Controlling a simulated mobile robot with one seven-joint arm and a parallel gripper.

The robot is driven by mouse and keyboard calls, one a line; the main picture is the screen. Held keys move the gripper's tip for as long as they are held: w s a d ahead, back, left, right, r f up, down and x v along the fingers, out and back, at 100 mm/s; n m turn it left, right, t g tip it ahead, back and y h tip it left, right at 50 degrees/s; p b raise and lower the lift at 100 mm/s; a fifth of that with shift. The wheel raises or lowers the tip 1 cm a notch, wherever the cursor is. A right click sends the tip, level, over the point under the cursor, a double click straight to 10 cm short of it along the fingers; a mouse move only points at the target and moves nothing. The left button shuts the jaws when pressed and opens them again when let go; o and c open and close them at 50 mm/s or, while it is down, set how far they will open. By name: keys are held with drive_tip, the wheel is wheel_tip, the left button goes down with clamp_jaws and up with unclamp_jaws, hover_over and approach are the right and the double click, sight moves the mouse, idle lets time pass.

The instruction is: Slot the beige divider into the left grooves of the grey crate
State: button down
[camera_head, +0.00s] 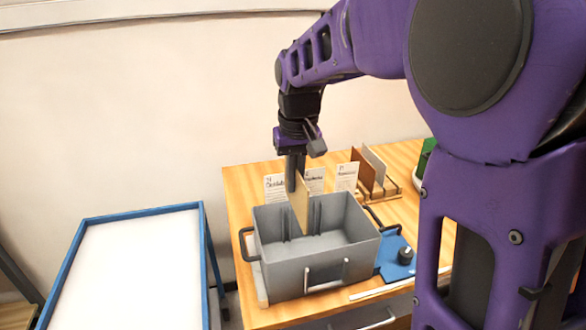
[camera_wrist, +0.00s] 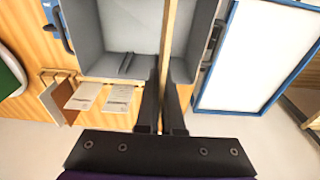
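The grey crate (camera_head: 287,278) stands open on the wooden table. My gripper (camera_head: 294,180) is above its back wall, pointing down, with its fingers on the upper part of the beige divider (camera_head: 302,208). The divider is upright and its lower part reaches down inside the crate, left of the middle. In the wrist view the divider (camera_wrist: 169,45) is a thin edge between the fingers of my gripper (camera_wrist: 162,95), running across the crate (camera_wrist: 112,25). Groove ribs (camera_wrist: 126,62) show on the crate wall to one side. Whether the divider's edges sit in the left grooves is hidden.
A wooden rack (camera_head: 378,190) holds brown and grey panels at the back right. Label cards (camera_head: 275,187) stand behind the crate. A blue device with a black knob (camera_head: 398,258) is right of it. A blue-framed white table (camera_head: 135,265) stands at left.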

sight(295, 211)
drive_tip(key=shift+f+b, duration=5.4)
drive_tip(key=shift+f, duration=3.25)
drive_tip(key=c, duration=1)
unclamp_jaws()
drive_tip(key=shift+r+p, duration=3.75)
drive_tip(key=shift+r, duration=0.7)
drive_tip(key=shift+w+r, duration=0.1)
